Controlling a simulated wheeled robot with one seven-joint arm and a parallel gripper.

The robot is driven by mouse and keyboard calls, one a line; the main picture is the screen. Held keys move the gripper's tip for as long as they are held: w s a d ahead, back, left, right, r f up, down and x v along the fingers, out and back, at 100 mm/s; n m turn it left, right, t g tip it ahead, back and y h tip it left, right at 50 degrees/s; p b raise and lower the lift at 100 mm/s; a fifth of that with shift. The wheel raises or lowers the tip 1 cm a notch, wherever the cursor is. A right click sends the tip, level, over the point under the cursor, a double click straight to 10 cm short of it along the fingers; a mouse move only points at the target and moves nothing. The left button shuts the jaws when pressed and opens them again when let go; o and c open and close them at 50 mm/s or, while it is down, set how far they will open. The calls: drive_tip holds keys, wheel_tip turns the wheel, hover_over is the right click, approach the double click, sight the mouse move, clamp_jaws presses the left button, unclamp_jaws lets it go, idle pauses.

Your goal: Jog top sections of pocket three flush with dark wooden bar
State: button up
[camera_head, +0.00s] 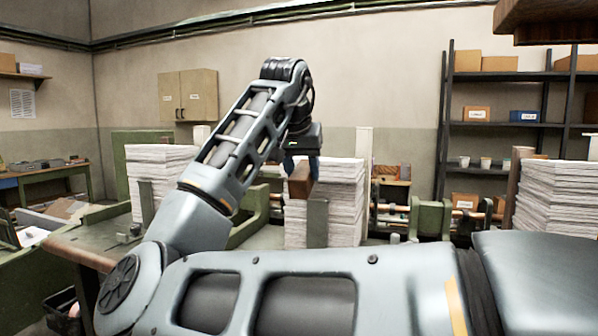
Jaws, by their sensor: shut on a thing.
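My gripper (301,164) points down over the middle stack of paper sections (340,195). It is shut on the dark wooden bar (300,182), which stands against the left side of that stack's upper sections. Whether the bar touches the sections I cannot tell. The stack's top edges look fairly even, and a grey upright plate (317,222) stands in front of its lower part. Another stack (165,160) stands to the left, and a third stack (558,195) at the right. No pocket number is readable. My arm hides part of the pockets.
Green machine frames (430,215) stand between the middle and right stacks. A wooden-edged table (85,250) lies at the left front. Shelves with boxes (500,115) and a wall cabinet (188,95) are at the back.

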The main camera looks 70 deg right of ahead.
sight(308, 164)
drive_tip(key=d, duration=0.1)
drive_tip(key=d+f, duration=0.1)
drive_tip(key=d, duration=0.1)
drive_tip(key=shift+w+f+b, duration=0.15)
drive_tip(key=shift+f+b, duration=0.1)
drive_tip(key=shift+b, duration=0.1)
drive_tip(key=shift+w+d+f+p, duration=0.15)
drive_tip(key=shift+d+p, duration=0.15)
drive_tip(key=shift+d, duration=0.55)
drive_tip(key=shift+d, duration=0.2)
drive_tip(key=shift+d+p, duration=0.65)
drive_tip(key=shift+d, duration=0.6)
drive_tip(key=shift+s+a+r+p, duration=0.1)
drive_tip(key=shift+a+r+p, duration=0.3)
drive_tip(key=shift+a, duration=0.6)
drive_tip(key=shift+s+a+r+p, duration=0.1)
drive_tip(key=shift+a+r+p, duration=0.25)
drive_tip(key=shift+a, duration=0.7)
drive_tip(key=shift+a+r+p, duration=0.25)
drive_tip(key=shift+a+p, duration=0.3)
drive_tip(key=shift+a, duration=0.45)
